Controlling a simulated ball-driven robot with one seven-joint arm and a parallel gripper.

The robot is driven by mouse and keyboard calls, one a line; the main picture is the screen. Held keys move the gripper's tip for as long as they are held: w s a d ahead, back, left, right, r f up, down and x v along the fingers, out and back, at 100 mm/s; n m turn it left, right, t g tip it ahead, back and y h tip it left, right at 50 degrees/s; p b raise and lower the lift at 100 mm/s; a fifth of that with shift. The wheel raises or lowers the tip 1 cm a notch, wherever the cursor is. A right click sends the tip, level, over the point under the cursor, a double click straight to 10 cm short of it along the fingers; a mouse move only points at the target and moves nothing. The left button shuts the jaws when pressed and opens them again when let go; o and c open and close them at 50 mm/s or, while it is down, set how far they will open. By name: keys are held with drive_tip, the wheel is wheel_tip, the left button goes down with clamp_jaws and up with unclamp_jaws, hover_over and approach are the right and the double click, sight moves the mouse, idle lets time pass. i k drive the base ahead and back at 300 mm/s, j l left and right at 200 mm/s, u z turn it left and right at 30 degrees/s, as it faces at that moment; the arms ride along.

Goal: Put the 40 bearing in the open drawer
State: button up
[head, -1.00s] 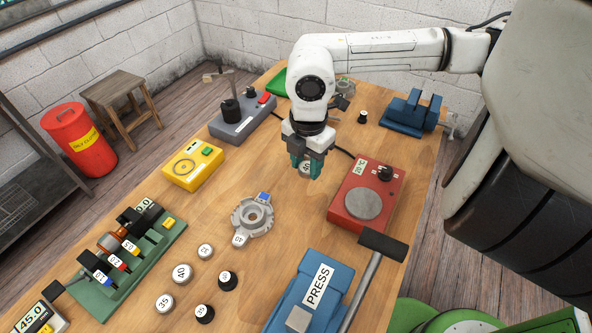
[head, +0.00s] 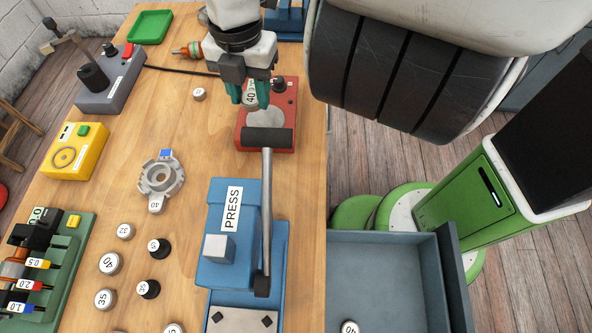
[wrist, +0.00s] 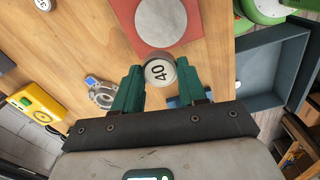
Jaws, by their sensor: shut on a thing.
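My gripper (head: 249,97) is shut on a pale round bearing marked 40 (head: 251,92). It holds the bearing in the air by the red hot plate. In the wrist view the same bearing (wrist: 160,71) sits between the green fingertips, its 40 face showing. The open drawer (head: 385,272) is a blue-grey box at the lower right, beyond the bench's right edge. It also shows at the right of the wrist view (wrist: 262,66). One round white-topped piece (head: 349,327) lies in the drawer, cut by the picture's lower edge. Another bearing marked 40 (head: 110,263) lies on the bench.
A blue press (head: 226,262) with a long lever (head: 267,200) stands between the gripper and the drawer. The red hot plate (head: 262,132) is below the gripper. A grey alternator housing (head: 160,178) and several loose bearings lie left. The drawer's middle is clear.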

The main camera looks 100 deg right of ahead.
sight(376, 284)
drive_tip(key=k+j, duration=0.15)
drive_tip(key=k, duration=0.25)
drive_tip(key=k+j+u, duration=0.15)
drive_tip(key=k, duration=0.25)
drive_tip(key=k+j, duration=0.15)
drive_tip(key=k, duration=0.25)
drive_tip(key=k+u, duration=0.1)
drive_tip(key=u, duration=0.9)
